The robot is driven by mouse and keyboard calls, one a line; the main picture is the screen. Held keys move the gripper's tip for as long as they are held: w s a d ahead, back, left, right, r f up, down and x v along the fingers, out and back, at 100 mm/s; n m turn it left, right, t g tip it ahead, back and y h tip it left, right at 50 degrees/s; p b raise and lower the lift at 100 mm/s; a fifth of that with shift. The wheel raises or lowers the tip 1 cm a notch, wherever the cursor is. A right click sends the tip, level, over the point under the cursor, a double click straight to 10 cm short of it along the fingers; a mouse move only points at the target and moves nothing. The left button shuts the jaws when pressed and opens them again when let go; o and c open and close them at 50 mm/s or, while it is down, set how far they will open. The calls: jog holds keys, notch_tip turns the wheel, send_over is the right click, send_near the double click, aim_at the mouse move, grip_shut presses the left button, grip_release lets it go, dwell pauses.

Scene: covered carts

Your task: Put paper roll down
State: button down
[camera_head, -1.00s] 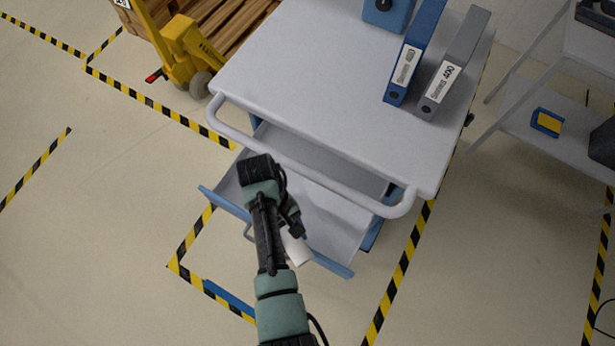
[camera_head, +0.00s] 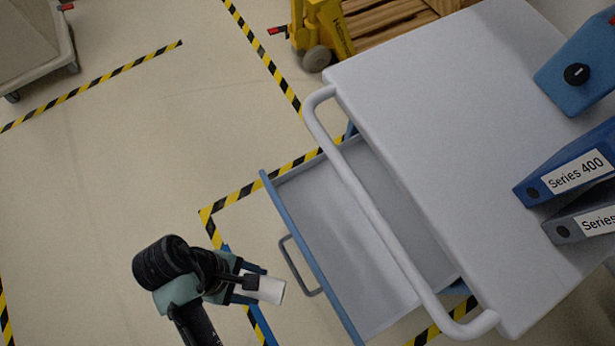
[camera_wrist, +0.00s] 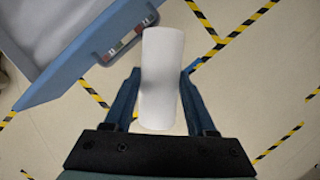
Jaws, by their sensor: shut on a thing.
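The white paper roll (camera_head: 270,289) is held in my gripper (camera_head: 256,284), to the left of the cart's open drawer front. In the wrist view the paper roll (camera_wrist: 161,75) stands between the two blue fingers of my gripper (camera_wrist: 160,98), which are shut on its sides. The roll is clear of the drawer, and the floor shows behind it. The open drawer (camera_head: 340,235) of the grey cart (camera_head: 440,110) looks empty where visible. The drawer's blue edge (camera_wrist: 85,55) shows at the upper left in the wrist view.
The cart's white push handle (camera_head: 375,215) hangs over the drawer. Blue and grey binders (camera_head: 570,175) and a blue box (camera_head: 580,75) stand on the cart top. A yellow pallet truck (camera_head: 318,30) is behind. The floor at left is open, with striped tape.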

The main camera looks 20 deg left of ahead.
jog(key=w+d+p, duration=0.2)
jog(key=w+d, duration=0.9)
jog(key=w, duration=0.4)
jog(key=f, duration=0.2)
jog(key=f+b, duration=0.1)
jog(key=f, duration=0.4)
jog(key=shift+w+b, duration=0.25)
jog(key=shift+b, duration=0.15)
notch_tip(320, 180, down, 4)
jog(key=shift+b, duration=0.4)
jog(key=shift+w+d+f, duration=0.25)
jog(key=shift+w+d, duration=0.05)
jog(key=shift+f, duration=0.2)
jog(key=shift+c, duration=1.1)
grip_release()
